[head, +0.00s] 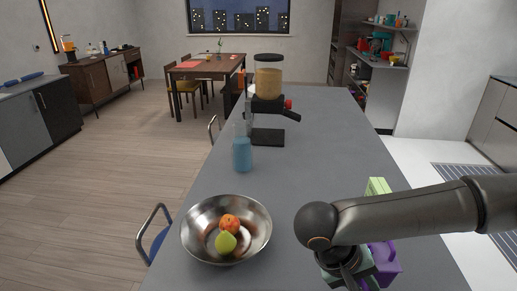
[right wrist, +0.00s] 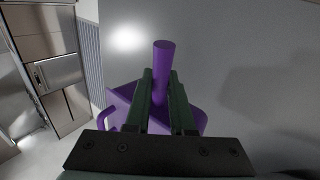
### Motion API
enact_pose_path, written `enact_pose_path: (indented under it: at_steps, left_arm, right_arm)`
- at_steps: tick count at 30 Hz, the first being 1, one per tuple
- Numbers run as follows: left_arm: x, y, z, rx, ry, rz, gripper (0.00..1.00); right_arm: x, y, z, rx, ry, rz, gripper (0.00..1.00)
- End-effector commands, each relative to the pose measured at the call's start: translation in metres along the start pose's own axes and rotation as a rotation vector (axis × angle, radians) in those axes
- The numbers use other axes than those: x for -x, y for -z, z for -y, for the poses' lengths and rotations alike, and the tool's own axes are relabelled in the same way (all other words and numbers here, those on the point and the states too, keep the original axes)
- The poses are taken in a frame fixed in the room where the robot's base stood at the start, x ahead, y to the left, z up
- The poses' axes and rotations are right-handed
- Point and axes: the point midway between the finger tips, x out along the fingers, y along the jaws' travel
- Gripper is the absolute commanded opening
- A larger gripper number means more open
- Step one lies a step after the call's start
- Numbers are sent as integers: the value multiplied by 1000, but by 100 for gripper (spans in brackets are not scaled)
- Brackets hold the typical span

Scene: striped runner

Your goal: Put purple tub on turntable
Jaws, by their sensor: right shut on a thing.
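The purple tub (head: 387,264) is partly hidden behind my right arm at the front right of the grey counter. In the right wrist view the tub (right wrist: 122,100) shows its angled walls, a small loop at the left and an upright purple post. My right gripper (right wrist: 163,92) is shut on the tub, its two dark fingers on either side of the post. Whether the tub touches the counter I cannot tell. I cannot make out a turntable in either view. My left gripper is not in view.
A metal bowl (head: 226,229) with fruit stands at the counter's front left. A blue bottle (head: 242,154) and a dispenser-like machine (head: 268,100) stand farther back. A light green block (head: 377,187) lies behind my right arm. The counter's middle right (head: 320,150) is clear.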

Motion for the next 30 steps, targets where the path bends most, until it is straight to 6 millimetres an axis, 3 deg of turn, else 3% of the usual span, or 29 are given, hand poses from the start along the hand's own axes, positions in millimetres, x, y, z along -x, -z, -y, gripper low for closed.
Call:
enact_pose_path:
  at_steps: [8, 18, 30]
  left_arm:
    - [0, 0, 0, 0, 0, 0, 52]
    - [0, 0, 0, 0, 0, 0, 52]
    - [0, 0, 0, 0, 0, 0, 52]
  right_arm:
    - [31, 3, -20, -2, -3, -9, 0]
    - [0, 0, 0, 1, -2, -5, 0]
    - [-3, 0, 2, -1, 0, -6, 0]
